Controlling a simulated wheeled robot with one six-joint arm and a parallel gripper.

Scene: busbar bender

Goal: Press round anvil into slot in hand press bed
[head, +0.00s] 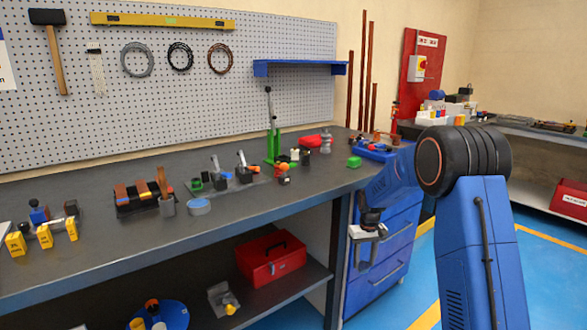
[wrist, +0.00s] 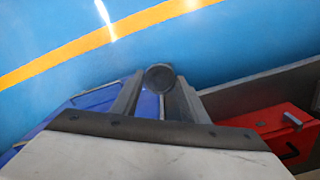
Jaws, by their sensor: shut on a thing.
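My gripper (head: 366,254) hangs beside the bench's right end, in front of the blue drawer cabinet, with its fingers pointing down. In the wrist view my gripper (wrist: 155,92) is shut on a dark round piece, which looks like the round anvil (wrist: 160,76), at its fingertips. A green hand press (head: 272,142) with an upright lever stands toward the back of the bench, well away from my gripper. The slot in its bed is too small to make out.
The grey bench top (head: 265,218) is clear along its front right part. Small tools and fixtures (head: 232,172) stand left of the press. A green block (head: 354,162) lies near the right end. A red toolbox (head: 271,258) sits on the lower shelf.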

